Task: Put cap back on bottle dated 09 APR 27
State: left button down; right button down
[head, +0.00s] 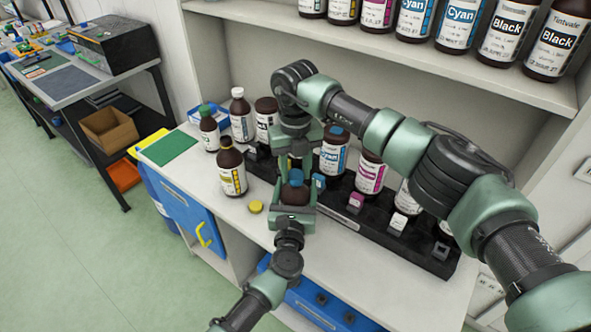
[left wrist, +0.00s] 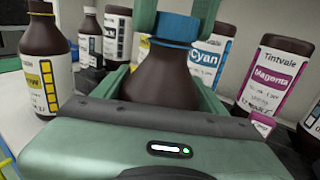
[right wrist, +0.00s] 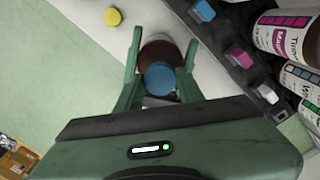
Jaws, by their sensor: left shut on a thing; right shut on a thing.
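A brown bottle (head: 293,194) stands at the counter's front with my left gripper (head: 293,212) shut around its body. It also shows in the left wrist view (left wrist: 160,80), upright; its label and date are hidden. A blue cap (head: 296,175) is at the top of its neck, also seen in the left wrist view (left wrist: 176,28). My right gripper (right wrist: 160,80) points down from above and is shut on this cap. The cap lines up with the neck in the left wrist view; I cannot tell whether it is fully seated.
A yellow-labelled bottle (head: 232,172) stands to the left, with a loose yellow cap (head: 256,206) on the counter. A black rack (head: 375,240) behind holds a Cyan bottle (head: 333,155), a Magenta bottle (head: 370,172) and small coloured blocks. A green mat (head: 170,148) lies at the left end.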

jog(key=c, duration=0.8)
grip_release()
notch_tip(320, 180, up, 12)
pick_arm(q)
jog(key=shift+c, duration=0.3)
grip_release()
